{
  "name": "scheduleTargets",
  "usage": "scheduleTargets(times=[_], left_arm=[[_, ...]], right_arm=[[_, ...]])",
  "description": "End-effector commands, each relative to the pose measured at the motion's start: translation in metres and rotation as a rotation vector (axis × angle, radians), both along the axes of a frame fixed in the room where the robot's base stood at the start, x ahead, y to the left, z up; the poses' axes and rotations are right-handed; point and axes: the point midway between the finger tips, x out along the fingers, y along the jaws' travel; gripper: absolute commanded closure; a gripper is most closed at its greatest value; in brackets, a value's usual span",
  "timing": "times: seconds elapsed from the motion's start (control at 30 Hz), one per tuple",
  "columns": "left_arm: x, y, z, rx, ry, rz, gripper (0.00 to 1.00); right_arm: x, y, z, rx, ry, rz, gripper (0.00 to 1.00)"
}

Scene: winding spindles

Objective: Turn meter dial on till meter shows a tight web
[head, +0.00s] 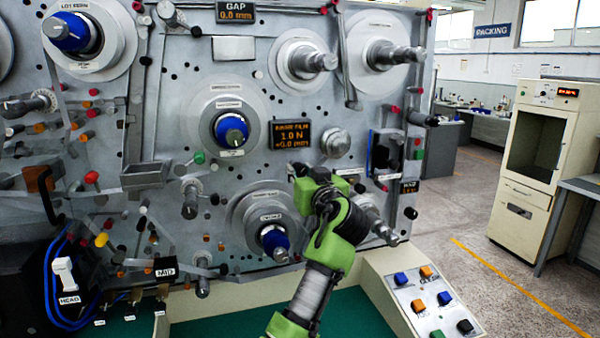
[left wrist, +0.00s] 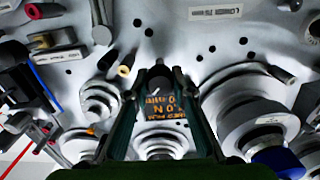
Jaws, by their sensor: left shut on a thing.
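The meter (head: 291,134) is a dark panel with orange text on the grey machine face. It reads "1.0 N" and "+0.0 mm" in the head view, and its text shows upside down in the left wrist view (left wrist: 165,108). The meter dial (left wrist: 157,84) is a small dark knob with a pale mark, beside the meter panel. My left gripper (head: 297,170) is just below the meter, its fingers closed on the dial; the fingertips also show in the left wrist view (left wrist: 157,76). In the head view the gripper hides most of the dial. My right gripper is not in view.
A blue-capped spindle (head: 231,129) is left of the meter, and another blue-capped spindle (head: 274,240) is below left of my gripper. A bare metal knob (head: 335,142) is close above my arm. A button console (head: 422,298) is at lower right. Open floor lies further right.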

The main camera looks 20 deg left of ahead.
Motion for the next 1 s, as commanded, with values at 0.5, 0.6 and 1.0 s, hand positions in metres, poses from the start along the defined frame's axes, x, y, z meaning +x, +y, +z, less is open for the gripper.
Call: scheduleTargets(times=[0.5, 0.6, 1.0], left_arm=[[0.0, 0.001, 0.001, 0.194, 0.131, 0.001, 0.99], [0.0, 0.001, 0.001, 0.263, 0.176, 0.001, 0.99], [0.0, 0.002, 0.002, 0.491, 0.33, 0.004, 0.99]], right_arm=[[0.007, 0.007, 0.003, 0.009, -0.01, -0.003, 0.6], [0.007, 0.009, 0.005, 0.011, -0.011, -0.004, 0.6], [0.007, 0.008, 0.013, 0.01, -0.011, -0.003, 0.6]])
